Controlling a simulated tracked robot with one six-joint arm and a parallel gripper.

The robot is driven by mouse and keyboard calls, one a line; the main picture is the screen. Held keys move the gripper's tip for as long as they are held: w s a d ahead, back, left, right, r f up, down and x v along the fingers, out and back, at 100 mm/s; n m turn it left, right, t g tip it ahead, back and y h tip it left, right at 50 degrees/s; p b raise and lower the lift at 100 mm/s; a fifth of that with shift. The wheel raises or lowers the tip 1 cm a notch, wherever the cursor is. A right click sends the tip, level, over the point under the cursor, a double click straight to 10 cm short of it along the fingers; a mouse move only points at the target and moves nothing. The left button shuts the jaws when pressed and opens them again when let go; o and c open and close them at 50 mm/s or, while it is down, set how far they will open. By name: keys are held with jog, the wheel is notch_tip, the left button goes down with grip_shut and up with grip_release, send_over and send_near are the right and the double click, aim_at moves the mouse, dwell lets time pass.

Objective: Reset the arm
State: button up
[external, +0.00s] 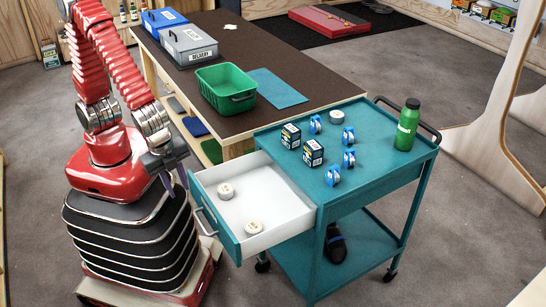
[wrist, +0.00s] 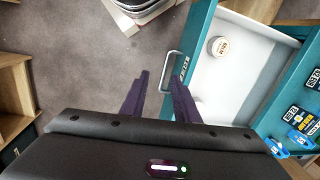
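My gripper (external: 178,180) hangs at the left of the teal cart, beside the open drawer's front, with its fingers pointing down. In the wrist view my gripper (wrist: 158,98) shows two dark purple fingers set apart, with only floor and the drawer handle's edge behind them. It is open and empty. The open drawer (external: 268,182) is white inside and holds two round white tubs, one near the back (external: 226,191) and one near the front (external: 253,228). The drawer handle (wrist: 172,72) is close to the fingers in the wrist view; contact cannot be told.
The teal cart (external: 385,125) carries blue-and-white rolls, dark boxes, a grey round tin and a green bottle (external: 408,125). A dark shoe (external: 335,243) is on its lower shelf. Behind stands a brown table (external: 260,50) with a green bin (external: 226,88) and lidded boxes.

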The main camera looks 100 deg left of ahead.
jog(key=s+a+r+n+t, duration=0.2)
jog(key=s+a+r+n, duration=0.2)
jog(key=a+r, duration=0.4)
jog(key=s+a+r+n+t+h, duration=0.1)
jog(key=s+a+r+n+t, duration=0.1)
jog(key=a+r, duration=0.6)
jog(key=shift+s+r+n+t, duration=0.4)
jog(key=shift+s+r+n, duration=0.2)
jog(key=shift+s+n, duration=0.35)
